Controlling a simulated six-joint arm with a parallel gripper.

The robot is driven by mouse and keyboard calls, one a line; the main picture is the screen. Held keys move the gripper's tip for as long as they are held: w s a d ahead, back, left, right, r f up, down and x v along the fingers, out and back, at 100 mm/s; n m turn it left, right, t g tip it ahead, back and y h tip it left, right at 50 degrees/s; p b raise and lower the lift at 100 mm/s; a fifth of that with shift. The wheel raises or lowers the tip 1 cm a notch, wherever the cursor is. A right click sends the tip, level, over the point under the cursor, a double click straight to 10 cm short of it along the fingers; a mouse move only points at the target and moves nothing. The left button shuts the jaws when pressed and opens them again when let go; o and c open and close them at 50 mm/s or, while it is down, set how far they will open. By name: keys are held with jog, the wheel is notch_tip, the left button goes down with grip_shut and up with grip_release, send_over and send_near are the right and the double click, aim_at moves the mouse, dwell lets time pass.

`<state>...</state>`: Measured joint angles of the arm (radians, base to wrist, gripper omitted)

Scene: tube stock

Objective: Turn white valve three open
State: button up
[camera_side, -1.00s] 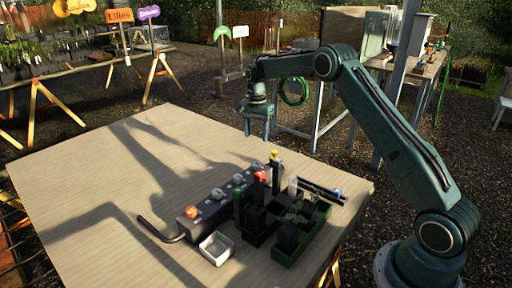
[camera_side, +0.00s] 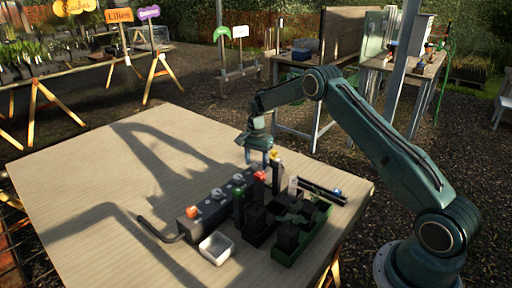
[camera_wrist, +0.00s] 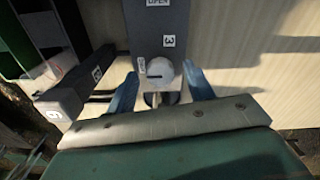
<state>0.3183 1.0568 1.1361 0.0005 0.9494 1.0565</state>
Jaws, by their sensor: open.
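A dark grey manifold block (camera_side: 206,206) lies on the table with a row of pale knobs and an orange knob at its near end. In the wrist view, the white valve (camera_wrist: 159,70) has a rounded knob with a dark slot, beside a label 3 on the block. An OPEN label shows further up. My gripper (camera_wrist: 160,72) is open, with one blue finger on each side of the white valve; contact cannot be told. In the side view, my gripper (camera_side: 259,161) is low over the block's far end, where it and nearby parts hide the far knob.
A green tray (camera_side: 287,258) with black pots stands right of the block. A white dish (camera_side: 216,249) sits in front. The table's left side is clear.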

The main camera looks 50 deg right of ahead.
jog(key=c, duration=1)
jog(key=shift+n, duration=0.3)
jog(key=n, duration=0.8)
jog(key=shift+n, duration=0.3)
jog(key=n, duration=0.4)
jog(key=shift+n, duration=2.5)
jog(key=shift+o, duration=0.2)
